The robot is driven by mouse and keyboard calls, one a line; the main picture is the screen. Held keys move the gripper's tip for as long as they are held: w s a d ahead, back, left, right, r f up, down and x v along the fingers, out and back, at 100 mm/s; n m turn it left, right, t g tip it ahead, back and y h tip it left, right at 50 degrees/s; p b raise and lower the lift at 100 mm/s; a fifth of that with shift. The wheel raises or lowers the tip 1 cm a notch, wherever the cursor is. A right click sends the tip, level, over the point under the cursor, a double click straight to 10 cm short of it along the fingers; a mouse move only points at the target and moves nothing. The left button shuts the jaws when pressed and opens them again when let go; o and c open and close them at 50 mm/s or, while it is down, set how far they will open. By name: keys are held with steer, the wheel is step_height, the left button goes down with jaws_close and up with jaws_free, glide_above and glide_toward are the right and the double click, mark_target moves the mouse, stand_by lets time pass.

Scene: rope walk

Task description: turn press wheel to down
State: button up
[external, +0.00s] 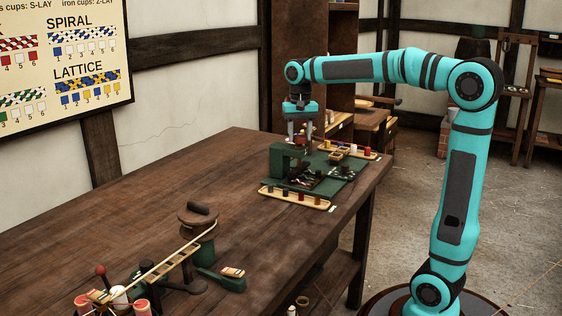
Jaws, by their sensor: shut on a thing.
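A green press (279,166) with an upright frame stands on the far part of the wooden table. My gripper (302,143) reaches straight down at the top right of the press. It is shut on a small reddish-brown part there, which looks like the press wheel (303,134). My fingers hide most of the wheel, and its turn position is too small to read.
A tray of small cups (296,197) lies in front of the press, and another tray (347,149) lies behind it. The table middle (225,165) is clear.

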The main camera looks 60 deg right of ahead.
mark_target(300, 137)
steer(key=m, duration=0.5)
steer(key=shift+m, duration=0.3)
steer(key=m, duration=0.5)
steer(key=shift+m, duration=0.3)
steer(key=o, duration=1)
steer(key=shift+r, duration=0.15)
step_height(300, 137, up, 17)
stand_by(0.4)
